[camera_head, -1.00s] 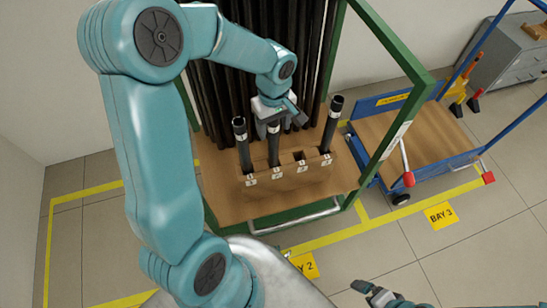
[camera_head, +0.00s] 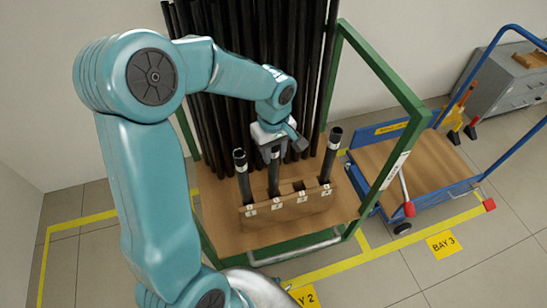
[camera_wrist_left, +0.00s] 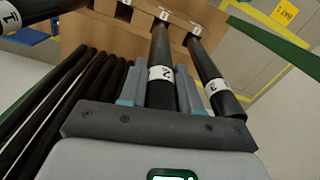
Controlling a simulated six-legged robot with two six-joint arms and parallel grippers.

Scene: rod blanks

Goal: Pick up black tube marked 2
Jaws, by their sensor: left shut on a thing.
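The black tube marked 2 (camera_head: 274,178) stands upright in the second slot of the wooden holder (camera_head: 290,216). Its white band with the 2 shows in the left wrist view (camera_wrist_left: 161,73). My left gripper (camera_head: 272,149) is above the holder, shut on the tube near its upper end, with one finger on each side (camera_wrist_left: 160,92). The tube's lower end is hidden in the holder. My right gripper is not in view.
One slot (camera_head: 299,186) between is empty. Long dark rods (camera_head: 225,110) stand close behind. A green frame post (camera_head: 385,180) is at right, near a blue cart (camera_head: 440,165).

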